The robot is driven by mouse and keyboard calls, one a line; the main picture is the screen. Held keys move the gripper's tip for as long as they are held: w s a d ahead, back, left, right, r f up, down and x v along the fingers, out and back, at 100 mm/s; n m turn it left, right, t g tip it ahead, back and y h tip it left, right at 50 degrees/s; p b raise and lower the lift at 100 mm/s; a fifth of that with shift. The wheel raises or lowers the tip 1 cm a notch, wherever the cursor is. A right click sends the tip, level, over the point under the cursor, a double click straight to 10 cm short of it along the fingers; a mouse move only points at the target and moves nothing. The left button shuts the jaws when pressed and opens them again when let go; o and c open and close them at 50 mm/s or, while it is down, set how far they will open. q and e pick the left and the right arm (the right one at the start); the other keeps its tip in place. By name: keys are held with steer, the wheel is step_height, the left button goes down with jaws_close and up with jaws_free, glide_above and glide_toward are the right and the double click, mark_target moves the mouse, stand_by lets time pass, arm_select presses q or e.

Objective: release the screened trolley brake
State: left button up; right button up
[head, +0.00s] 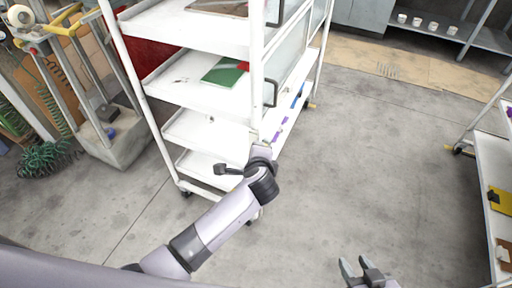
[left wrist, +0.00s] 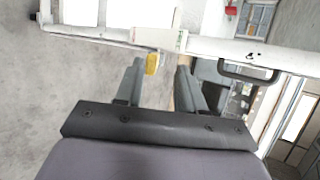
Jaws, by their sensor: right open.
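The screened trolley (head: 205,92) is a white shelved frame with clear side panels, left of centre in the head view. Its white frame (left wrist: 95,33) and a dark handle (left wrist: 250,72) cross the left wrist view. My left arm reaches to its near corner post, and its fingers are not clear in the head view. In the left wrist view my left gripper (left wrist: 158,82) is open, fingers apart below the frame. A small yellow piece (left wrist: 152,63) shows between the fingertips; I cannot tell whether it is the brake. My right gripper (head: 362,268) is open and empty over the floor.
A green board (head: 222,72) lies on a trolley shelf. Another white trolley (head: 492,165) stands at the right edge. A tool rack (head: 75,75) with a heavy base stands at the left. The grey floor (head: 375,150) between the trolleys is clear.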

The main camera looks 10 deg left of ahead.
arm_select(q)
steer(key=shift+s+r, duration=0.3)
steer(key=shift+s, duration=0.25)
arm_select(e)
steer(key=shift+r, duration=0.15)
